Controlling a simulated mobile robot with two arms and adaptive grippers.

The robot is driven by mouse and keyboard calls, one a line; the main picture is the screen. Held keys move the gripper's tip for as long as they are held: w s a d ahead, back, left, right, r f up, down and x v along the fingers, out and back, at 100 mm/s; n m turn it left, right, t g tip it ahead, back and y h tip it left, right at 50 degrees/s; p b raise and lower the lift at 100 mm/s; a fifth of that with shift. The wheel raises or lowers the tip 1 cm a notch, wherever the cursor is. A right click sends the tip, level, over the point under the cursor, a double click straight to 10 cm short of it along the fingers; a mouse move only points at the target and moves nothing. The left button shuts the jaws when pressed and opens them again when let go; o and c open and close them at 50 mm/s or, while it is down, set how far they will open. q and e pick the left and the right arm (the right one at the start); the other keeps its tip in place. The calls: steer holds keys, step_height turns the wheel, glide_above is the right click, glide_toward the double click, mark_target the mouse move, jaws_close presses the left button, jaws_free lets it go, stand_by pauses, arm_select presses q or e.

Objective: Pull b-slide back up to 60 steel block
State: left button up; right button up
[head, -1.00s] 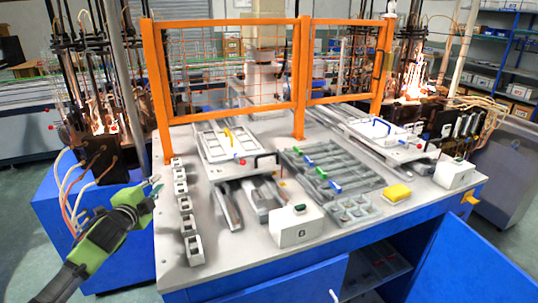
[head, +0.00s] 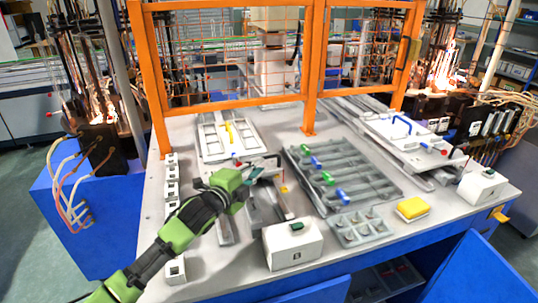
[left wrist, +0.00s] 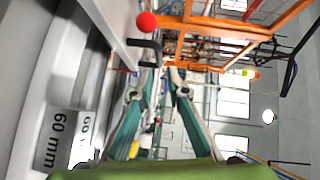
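The left slide carries a white framed plate (head: 212,146) with a yellow handle (head: 228,131); I cannot read a letter on it. A black bent handle (head: 268,157) is at its front right, with a red ball (head: 236,161) on the left. My left gripper (head: 260,174) is open and empty, just in front of the black handle. In the left wrist view, the fingertips (left wrist: 163,70) are apart, and the black handle (left wrist: 148,45) and red ball (left wrist: 146,22) are ahead. A block marked 60 mm (left wrist: 58,138) shows at lower left. My right gripper is not in view.
Several small blocks (head: 172,187) line the table's left edge, partly behind my arm. A white box (head: 293,244) stands in front. A grey rack (head: 345,178) with coloured handles and a yellow sponge-like block (head: 412,208) lie to the right. An orange fence (head: 310,70) stands behind.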

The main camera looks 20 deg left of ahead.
mark_target(268, 158)
arm_select(q)
steer(key=x, duration=0.3)
steer(key=p+x, duration=0.1)
steer(key=x, duration=0.2)
steer(key=shift+w+a, duration=0.1)
steer(key=shift+a, duration=0.1)
steer(key=shift+w+d+f, duration=0.1)
steer(key=shift+w, duration=0.3)
steer(key=shift+w+d, duration=0.1)
steer(key=shift+w, duration=0.25)
steer(key=shift+w+d+f, duration=0.1)
steer(key=shift+w+f, duration=0.1)
steer(key=shift+w, duration=0.15)
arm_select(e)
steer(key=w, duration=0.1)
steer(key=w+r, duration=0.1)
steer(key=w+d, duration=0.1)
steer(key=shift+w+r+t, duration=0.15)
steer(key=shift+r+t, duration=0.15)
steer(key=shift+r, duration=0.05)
